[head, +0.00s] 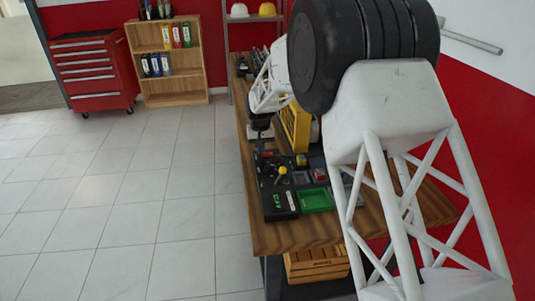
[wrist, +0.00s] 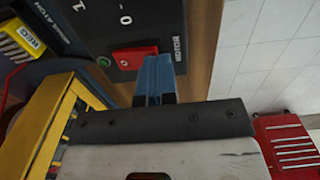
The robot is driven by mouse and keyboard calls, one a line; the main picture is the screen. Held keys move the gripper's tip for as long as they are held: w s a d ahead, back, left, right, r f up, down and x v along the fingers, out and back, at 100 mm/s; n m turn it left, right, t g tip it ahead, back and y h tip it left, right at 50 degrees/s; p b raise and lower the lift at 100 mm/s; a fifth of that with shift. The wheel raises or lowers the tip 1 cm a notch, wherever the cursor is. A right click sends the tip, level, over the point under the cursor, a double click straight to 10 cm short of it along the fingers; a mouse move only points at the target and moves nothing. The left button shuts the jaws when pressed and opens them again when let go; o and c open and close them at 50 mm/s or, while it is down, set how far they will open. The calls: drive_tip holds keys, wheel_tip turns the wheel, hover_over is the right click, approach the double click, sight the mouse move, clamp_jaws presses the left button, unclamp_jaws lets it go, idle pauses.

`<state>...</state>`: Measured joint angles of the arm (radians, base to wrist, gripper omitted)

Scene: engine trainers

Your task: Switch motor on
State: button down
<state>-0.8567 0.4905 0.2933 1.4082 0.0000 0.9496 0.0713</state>
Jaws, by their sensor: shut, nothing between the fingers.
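In the wrist view, a red rocker-like switch (wrist: 134,57) sits on a dark panel (wrist: 95,25) beside the label MOTOR (wrist: 178,48). The marks 1 and 0 are printed near it. My gripper (wrist: 155,65) shows blue fingers pressed together and empty. Their tips are at the right end of the red switch, between it and the label. I cannot tell whether they touch it. The fingers hide part of the panel edge. In the head view I cannot make out this switch.
In the wrist view, a yellow frame (wrist: 40,130) and a yellow REC label (wrist: 25,38) lie left of the fingers. In the head view, the wooden bench (head: 300,236) carries a board with a yellow knob (head: 282,171) and a green tray (head: 315,200). Floor left of it is clear.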

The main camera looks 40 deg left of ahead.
drive_tip(key=shift+f, duration=0.4)
drive_tip(key=shift+r, duration=0.1)
wheel_tip(320, 180, up, 7)
idle(1.3)
idle(0.5)
